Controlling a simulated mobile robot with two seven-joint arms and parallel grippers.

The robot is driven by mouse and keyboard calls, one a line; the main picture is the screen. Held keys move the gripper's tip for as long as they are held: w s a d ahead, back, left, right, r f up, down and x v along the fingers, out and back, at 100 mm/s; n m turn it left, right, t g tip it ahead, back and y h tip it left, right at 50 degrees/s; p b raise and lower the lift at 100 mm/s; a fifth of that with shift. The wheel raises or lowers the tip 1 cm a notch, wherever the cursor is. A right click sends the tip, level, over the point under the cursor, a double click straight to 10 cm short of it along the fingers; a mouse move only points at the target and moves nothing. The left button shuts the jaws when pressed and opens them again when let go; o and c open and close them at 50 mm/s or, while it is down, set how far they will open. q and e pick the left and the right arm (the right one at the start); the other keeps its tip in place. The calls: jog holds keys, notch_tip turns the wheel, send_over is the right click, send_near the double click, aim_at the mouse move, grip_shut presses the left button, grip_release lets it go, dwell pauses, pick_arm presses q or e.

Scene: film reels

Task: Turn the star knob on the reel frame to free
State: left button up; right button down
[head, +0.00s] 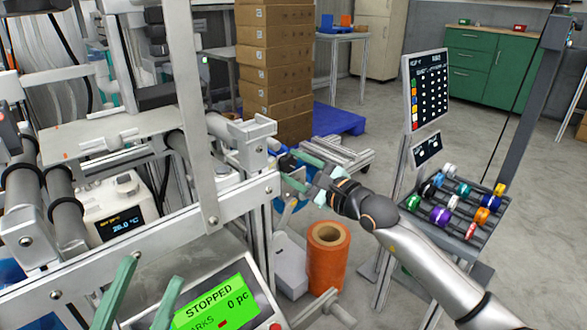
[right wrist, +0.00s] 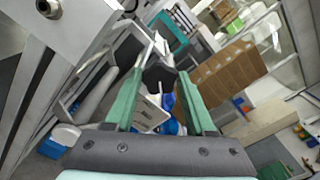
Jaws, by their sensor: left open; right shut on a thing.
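The star knob is a dark, lobed knob (right wrist: 160,77) between the green fingers of my right gripper (right wrist: 163,80) in the right wrist view. In the head view it shows as a small dark shape (head: 287,161) at the right end of the reel frame (head: 235,197). My right gripper (head: 290,166) reaches in from the right and is shut on the knob. The fingers hide part of it, and its turned position cannot be read. My left gripper (head: 153,272) is open and empty at the lower left, in front of the frame.
A display reading STOPPED (head: 215,305) is at the bottom, near my left gripper. An orange roll (head: 327,262) stands on the floor below my right gripper. A rack of coloured reels (head: 455,205) and a sign board (head: 426,90) are at right. Stacked cartons (head: 275,65) stand behind.

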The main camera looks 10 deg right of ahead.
jog(key=n, duration=0.2)
jog(key=n+b, duration=0.2)
jog(key=n, duration=0.1)
jog(key=shift+f+n, duration=0.25)
jog(key=shift+n, duration=0.05)
jog(key=n+b, duration=0.1)
jog(key=n, duration=0.2)
jog(key=shift+n, duration=0.3)
jog(key=n, duration=0.3)
jog(key=shift+n+b, duration=0.3)
jog(key=n, duration=0.3)
jog(key=shift+n, duration=0.4)
jog(key=n, duration=0.3)
jog(key=shift+f+n, duration=0.1)
jog(key=shift+n, duration=2)
jog(key=shift+c, duration=1.2)
grip_release()
